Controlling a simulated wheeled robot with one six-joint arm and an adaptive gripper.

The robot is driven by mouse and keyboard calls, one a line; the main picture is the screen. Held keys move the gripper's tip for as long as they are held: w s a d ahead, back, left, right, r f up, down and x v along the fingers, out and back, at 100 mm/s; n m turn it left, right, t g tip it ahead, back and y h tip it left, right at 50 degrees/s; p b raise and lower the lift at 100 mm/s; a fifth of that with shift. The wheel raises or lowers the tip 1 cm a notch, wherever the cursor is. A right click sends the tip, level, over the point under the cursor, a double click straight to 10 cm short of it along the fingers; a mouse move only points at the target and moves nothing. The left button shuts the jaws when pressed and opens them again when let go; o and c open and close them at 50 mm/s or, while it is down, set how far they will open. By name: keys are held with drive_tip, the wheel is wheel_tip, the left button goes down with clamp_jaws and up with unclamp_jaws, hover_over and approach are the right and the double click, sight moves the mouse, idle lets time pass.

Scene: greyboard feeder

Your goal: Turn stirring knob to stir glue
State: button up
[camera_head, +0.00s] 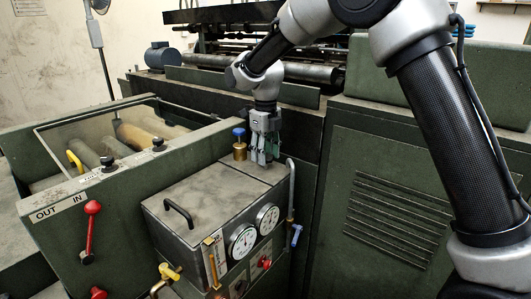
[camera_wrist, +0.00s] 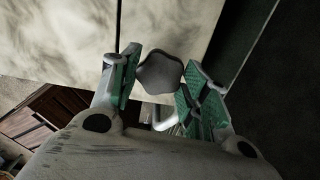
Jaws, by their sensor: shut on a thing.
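In the head view my gripper (camera_head: 263,153) points down at the back right of the grey metal glue box (camera_head: 185,208). The knob is hidden behind the fingers there, so its turn angle cannot be told.
A brass fitting with a blue cap (camera_head: 239,143) stands close to the left of my gripper. The box carries a black handle (camera_head: 178,213) and two dials (camera_head: 243,241). A vertical pipe with a blue lever (camera_head: 296,236) rises at its right. A louvred green cabinet (camera_head: 390,215) stands further right.

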idle(0.3)
drive_tip(key=o, duration=1)
drive_tip(key=shift+r, duration=0.1)
wheel_tip(320, 180, up, 12)
drive_tip(key=shift+f, duration=0.1)
